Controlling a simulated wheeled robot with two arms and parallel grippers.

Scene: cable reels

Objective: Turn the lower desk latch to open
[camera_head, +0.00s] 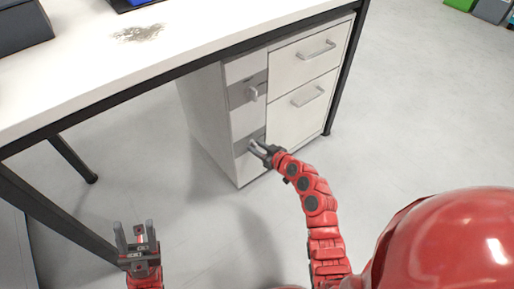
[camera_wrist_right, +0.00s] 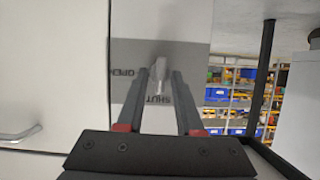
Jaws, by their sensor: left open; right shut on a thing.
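The white desk cabinet (camera_head: 210,110) has an upper latch (camera_head: 253,93) and a lower latch on its narrow left column. My right gripper (camera_head: 259,149) is at the lower latch and hides most of it in the head view. In the right wrist view, the grey lower latch (camera_wrist_right: 161,72) sits between my right fingers, which are shut on it. Its lever lies toward the word SHUT; the word OPEN is at the left of the grey plate (camera_wrist_right: 128,58). My left gripper (camera_head: 135,232) is open and empty, low at the left, away from the cabinet.
The white desk top (camera_head: 190,45) with a dark front edge is above the cabinet. Dark desk legs (camera_head: 73,158) stand at the left. Two drawers with handles (camera_head: 316,50) are right of the latches. The floor in front is clear.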

